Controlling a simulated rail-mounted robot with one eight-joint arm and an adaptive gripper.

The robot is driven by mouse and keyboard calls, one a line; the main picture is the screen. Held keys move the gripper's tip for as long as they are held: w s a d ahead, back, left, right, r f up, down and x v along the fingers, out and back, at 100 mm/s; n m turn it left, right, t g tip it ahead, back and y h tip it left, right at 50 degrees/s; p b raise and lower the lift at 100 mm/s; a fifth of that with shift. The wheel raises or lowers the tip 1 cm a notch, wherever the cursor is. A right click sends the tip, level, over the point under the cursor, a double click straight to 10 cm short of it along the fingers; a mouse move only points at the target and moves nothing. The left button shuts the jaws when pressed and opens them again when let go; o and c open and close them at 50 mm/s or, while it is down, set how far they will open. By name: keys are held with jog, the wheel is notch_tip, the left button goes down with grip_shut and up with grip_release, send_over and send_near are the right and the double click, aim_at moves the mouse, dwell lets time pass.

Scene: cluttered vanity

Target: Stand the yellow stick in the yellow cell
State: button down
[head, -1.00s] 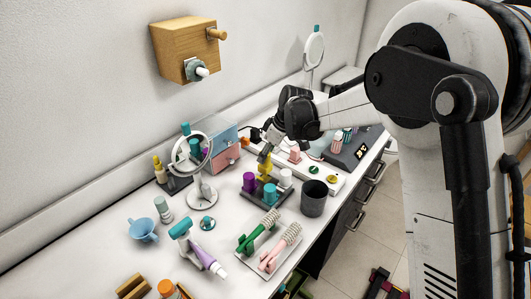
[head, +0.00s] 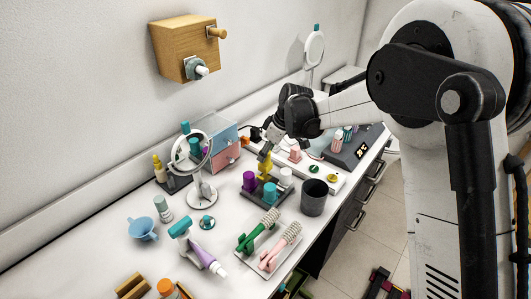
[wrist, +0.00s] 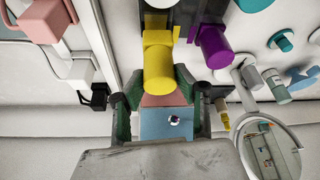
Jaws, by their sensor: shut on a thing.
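My gripper (head: 266,154) is shut on the yellow stick (head: 265,167) at the back of a dark rack (head: 258,203). In the wrist view the yellow stick (wrist: 159,72) stands between the green-padded fingers (wrist: 160,90). A wider, square yellow part (wrist: 157,38) lies just beyond it and looks like the yellow cell. I cannot tell whether the stick is fully seated there. A purple stick (head: 249,181), a teal stick (head: 269,192) and a white stick (head: 285,176) stand in the rack. The purple stick (wrist: 212,45) is close beside the yellow one.
A round mirror (head: 195,160) stands left of the rack, and a dark cup (head: 314,197) to its right. A blue and pink box (head: 222,145) is behind. Green and pink brushes (head: 258,230) lie in front.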

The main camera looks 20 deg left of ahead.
aim_at(266, 161)
jog(key=shift+f+b, duration=1.65)
jog(key=shift+f, duration=0.1)
dwell(0.7)
jog(key=shift+f+b, duration=0.2)
jog(key=shift+b, duration=0.5)
dwell(1.2)
jog(key=c, duration=1.2)
grip_release()
jog(key=v, duration=1.2)
